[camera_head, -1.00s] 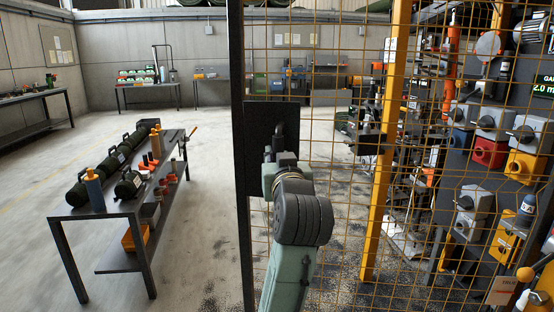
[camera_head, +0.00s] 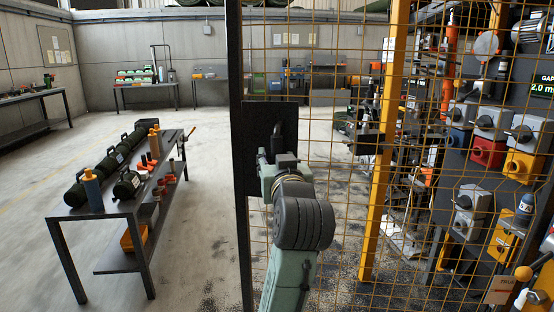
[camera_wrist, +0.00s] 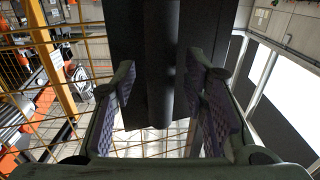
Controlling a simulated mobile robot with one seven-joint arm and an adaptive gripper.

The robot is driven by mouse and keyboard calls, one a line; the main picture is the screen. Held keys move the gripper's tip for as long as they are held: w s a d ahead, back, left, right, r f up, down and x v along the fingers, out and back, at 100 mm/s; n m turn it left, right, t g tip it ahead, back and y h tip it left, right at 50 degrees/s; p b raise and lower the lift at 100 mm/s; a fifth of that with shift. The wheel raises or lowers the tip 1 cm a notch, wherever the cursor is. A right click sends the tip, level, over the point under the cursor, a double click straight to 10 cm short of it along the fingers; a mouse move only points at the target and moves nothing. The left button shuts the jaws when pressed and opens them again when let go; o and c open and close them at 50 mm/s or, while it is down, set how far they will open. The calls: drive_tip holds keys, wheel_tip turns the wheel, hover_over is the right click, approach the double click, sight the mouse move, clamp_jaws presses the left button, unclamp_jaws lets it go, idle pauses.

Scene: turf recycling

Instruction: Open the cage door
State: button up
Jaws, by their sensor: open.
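The cage door (camera_head: 238,212) has a dark upright frame edge and yellow wire mesh. A black plate (camera_head: 256,118) is fixed to it, with a dark handle (camera_head: 279,128) on the plate. My gripper (camera_head: 277,158) is at the lower end of the handle, partly hidden behind my wrist. In the wrist view, my gripper (camera_wrist: 163,95) is open, with one padded finger on each side of the dark upright handle bar (camera_wrist: 161,65). I cannot tell whether either finger touches it. The door stands in line with the mesh.
A yellow post (camera_head: 378,200) stands to the right. Behind the mesh are machines and a panel of coloured switch boxes (camera_head: 490,135). A dark table (camera_head: 100,207) with green canisters stands at left. The floor (camera_head: 205,230) between table and door is clear.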

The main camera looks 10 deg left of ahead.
drive_tip(key=v, duration=0.6)
drive_tip(key=shift+s, duration=0.25)
drive_tip(key=shift+d, duration=0.15)
